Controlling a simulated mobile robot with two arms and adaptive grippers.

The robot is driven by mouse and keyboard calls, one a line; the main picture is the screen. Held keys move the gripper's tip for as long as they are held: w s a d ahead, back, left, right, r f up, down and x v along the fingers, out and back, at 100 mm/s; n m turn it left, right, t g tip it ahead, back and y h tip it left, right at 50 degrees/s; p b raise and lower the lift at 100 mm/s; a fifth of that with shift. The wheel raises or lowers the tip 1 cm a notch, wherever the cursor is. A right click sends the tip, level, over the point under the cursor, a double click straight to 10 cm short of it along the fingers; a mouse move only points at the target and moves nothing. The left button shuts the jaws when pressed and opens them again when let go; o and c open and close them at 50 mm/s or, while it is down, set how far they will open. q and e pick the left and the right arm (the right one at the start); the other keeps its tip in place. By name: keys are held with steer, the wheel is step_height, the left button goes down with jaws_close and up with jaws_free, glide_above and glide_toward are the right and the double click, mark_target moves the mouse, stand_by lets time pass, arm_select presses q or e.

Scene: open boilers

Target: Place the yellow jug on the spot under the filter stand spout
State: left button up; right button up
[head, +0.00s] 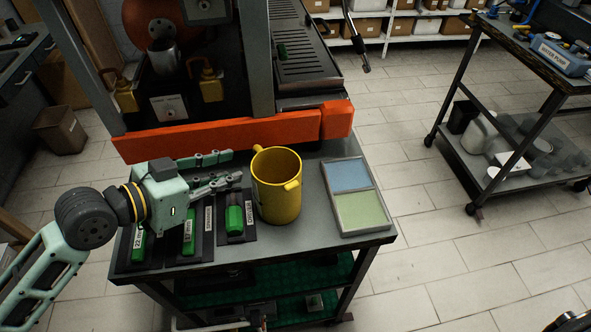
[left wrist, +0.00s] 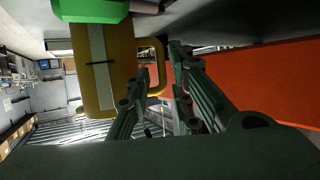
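The yellow jug (head: 276,190) stands upright on the near end of the grey cart top, left of a blue and green pad. Small yellow projections show at its rim. My left gripper (head: 238,168) is just left of the jug, its two fingers apart and pointing at it. In the left wrist view the jug (left wrist: 121,65) fills the upper middle, and its loop handle (left wrist: 160,68) shows between or just beyond the open fingers (left wrist: 158,62). I cannot tell whether they touch it. I cannot make out the filter stand spout or the spot under it.
Green-handled tools (head: 234,219) lie in dark labelled trays left of the jug. The blue and green pad (head: 350,190) lies to its right. An orange bar (head: 230,135) runs behind the cart top. Another cart (head: 520,160) stands at right, with clear tiled floor between.

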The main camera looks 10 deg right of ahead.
arm_select(q)
steer(key=p+x, duration=0.1)
steer(key=x, duration=0.1)
steer(key=shift+w+d, duration=0.2)
steer(key=shift+d, duration=0.15)
steer(key=p+x, duration=0.1)
steer(key=x, duration=0.2)
steer(key=shift+w+d+f+p, duration=0.1)
steer(key=shift+w+d+p, duration=0.1)
steer(key=shift+d+p, duration=0.1)
steer(key=shift+w+d+f, duration=0.2)
steer(key=shift+d, duration=0.05)
steer(key=shift+d+f, duration=0.1)
jaws_close()
arm_select(e)
steer(key=shift+s+a+r, duration=0.45)
steer(key=shift+a+r, duration=0.25)
steer(key=shift+a, duration=0.15)
steer(key=shift+s+a+r, duration=0.45)
steer(key=shift+a+r, duration=0.2)
steer(key=shift+a, duration=0.15)
